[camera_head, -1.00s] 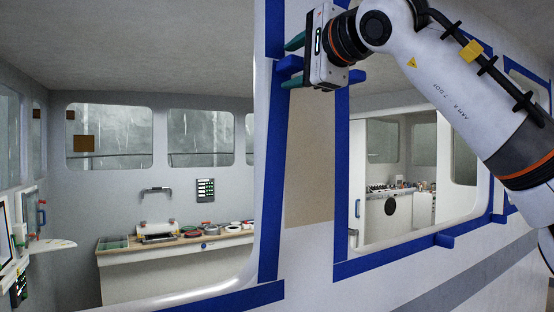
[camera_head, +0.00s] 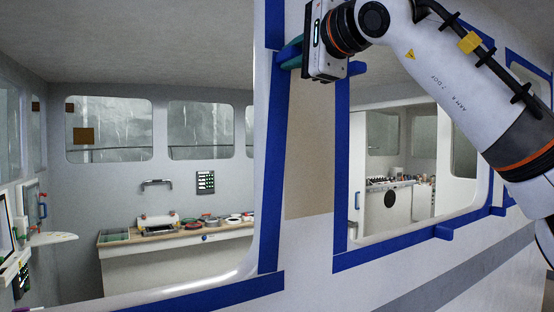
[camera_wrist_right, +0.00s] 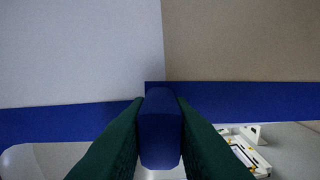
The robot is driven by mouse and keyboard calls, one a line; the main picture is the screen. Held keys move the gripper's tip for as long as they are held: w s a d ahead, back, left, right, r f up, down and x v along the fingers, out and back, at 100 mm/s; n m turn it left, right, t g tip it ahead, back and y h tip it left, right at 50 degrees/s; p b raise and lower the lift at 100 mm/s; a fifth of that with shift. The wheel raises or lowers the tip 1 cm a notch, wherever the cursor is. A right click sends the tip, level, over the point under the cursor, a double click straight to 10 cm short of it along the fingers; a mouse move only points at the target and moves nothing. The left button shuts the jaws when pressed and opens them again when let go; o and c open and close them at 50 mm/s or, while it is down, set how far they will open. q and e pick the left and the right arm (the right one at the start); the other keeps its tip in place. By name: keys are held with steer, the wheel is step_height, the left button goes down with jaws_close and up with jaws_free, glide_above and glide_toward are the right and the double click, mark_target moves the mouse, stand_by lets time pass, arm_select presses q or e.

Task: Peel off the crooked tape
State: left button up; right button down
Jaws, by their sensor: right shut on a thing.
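Blue tape frames the large window openings on the pale hull wall. A vertical strip of blue tape (camera_head: 271,190) runs down beside the left opening. My right gripper (camera_head: 287,52) is at the upper part of that strip, its green fingers closed together. In the right wrist view, the dark green fingers are shut on a blue tab (camera_wrist_right: 160,135) standing out from the tape. The blue band there shows a left part (camera_wrist_right: 60,122) and a right part (camera_wrist_right: 250,101) that do not line up, with a step near the tab. My left gripper is not in view.
Through the left opening, a workbench (camera_head: 175,238) holds several small items. A tan wall patch (camera_head: 310,150) lies between the openings.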

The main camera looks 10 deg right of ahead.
steer(key=shift+s+f, duration=0.15)
steer(key=shift+s, duration=0.05)
steer(key=shift+b+v, duration=0.5)
steer(key=shift+v, duration=0.6)
steer(key=shift+s+d, duration=0.15)
steer(key=shift+s, duration=0.1)
steer(key=shift+s+d+b, duration=0.15)
steer(key=shift+s+b, duration=0.25)
steer(key=b, duration=0.2)
glide_toward(300, 53)
steer(key=shift+w, duration=0.3)
